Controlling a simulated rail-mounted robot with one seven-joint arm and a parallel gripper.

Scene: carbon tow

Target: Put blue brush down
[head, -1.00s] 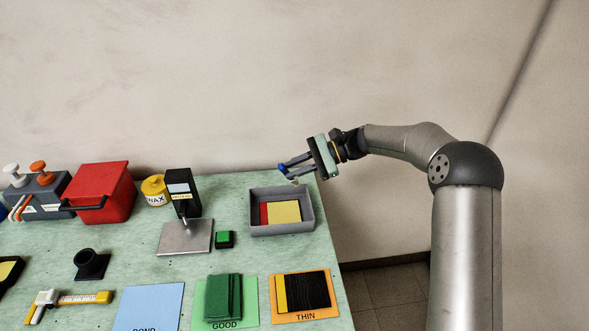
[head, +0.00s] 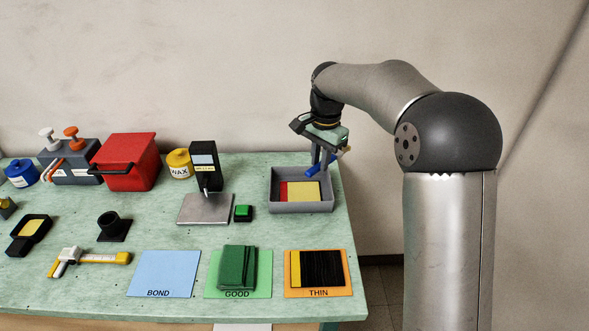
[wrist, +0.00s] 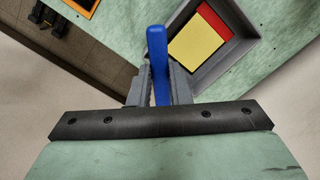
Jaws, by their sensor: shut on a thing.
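My gripper (head: 322,160) is shut on the blue brush (head: 337,164). It holds the brush above the back right part of the grey tray (head: 301,207), near the table's right edge. In the wrist view the brush's blue handle (wrist: 157,60) sticks out between the two fingers (wrist: 155,85), beside the tray (wrist: 238,62). The brush's far end is partly hidden by the gripper.
A yellow and a red piece (head: 303,191) lie in the tray. Left of it are a black gauge (head: 204,163) on a metal plate, a green block (head: 243,213) and a wax pot (head: 179,163). Blue, green and orange mats (head: 163,274) lie in front.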

